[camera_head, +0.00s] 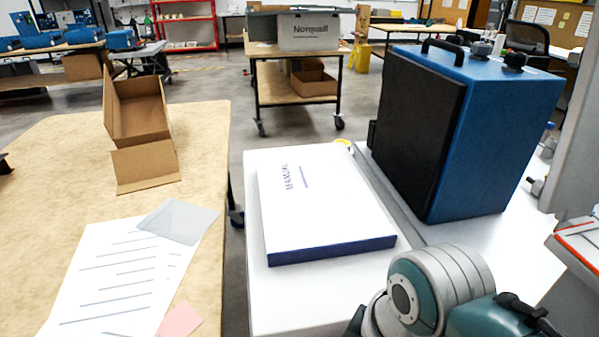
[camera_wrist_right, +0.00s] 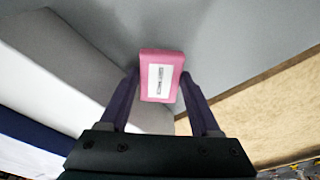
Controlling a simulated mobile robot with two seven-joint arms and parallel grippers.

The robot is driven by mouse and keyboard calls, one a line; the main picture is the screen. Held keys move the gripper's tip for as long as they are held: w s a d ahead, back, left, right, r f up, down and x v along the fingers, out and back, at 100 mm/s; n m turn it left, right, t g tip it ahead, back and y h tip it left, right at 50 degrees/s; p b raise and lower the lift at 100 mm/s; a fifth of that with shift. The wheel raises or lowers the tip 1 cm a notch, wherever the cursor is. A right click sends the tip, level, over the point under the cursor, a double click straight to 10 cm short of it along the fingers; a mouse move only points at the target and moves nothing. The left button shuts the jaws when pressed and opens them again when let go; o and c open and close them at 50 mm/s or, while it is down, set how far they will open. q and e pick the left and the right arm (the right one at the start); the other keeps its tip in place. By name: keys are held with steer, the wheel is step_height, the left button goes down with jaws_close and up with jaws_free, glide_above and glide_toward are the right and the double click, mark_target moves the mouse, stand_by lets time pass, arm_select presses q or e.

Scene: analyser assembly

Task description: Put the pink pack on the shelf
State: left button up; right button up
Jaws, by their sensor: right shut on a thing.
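The pink pack (camera_wrist_right: 150,58) is a small box with a white label and dark print, seen in the right wrist view. My right gripper (camera_wrist_right: 160,82) is shut on it, with one dark finger on each side. Grey floor shows behind the pack, so it is held up clear of any surface. In the head view my right arm shows at the lower right, but its gripper and the pack are out of sight. I cannot tell which surface is the shelf.
A white table bears a white manual box (camera_head: 320,210) and a blue analyser (camera_head: 490,130). A wooden bench (camera_head: 50,150) at left holds an open cardboard box (camera_head: 138,110), papers (camera_head: 120,270) and a pink note (camera_head: 180,320). A narrow gap separates bench and table.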

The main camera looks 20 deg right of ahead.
steer(key=shift+f+b, duration=0.4)
steer(key=shift+f, duration=1.1)
steer(key=shift+f, duration=0.2)
steer(key=o, duration=1.4)
steer(key=shift+c, duration=0.2)
steer(key=shift+r, duration=0.1)
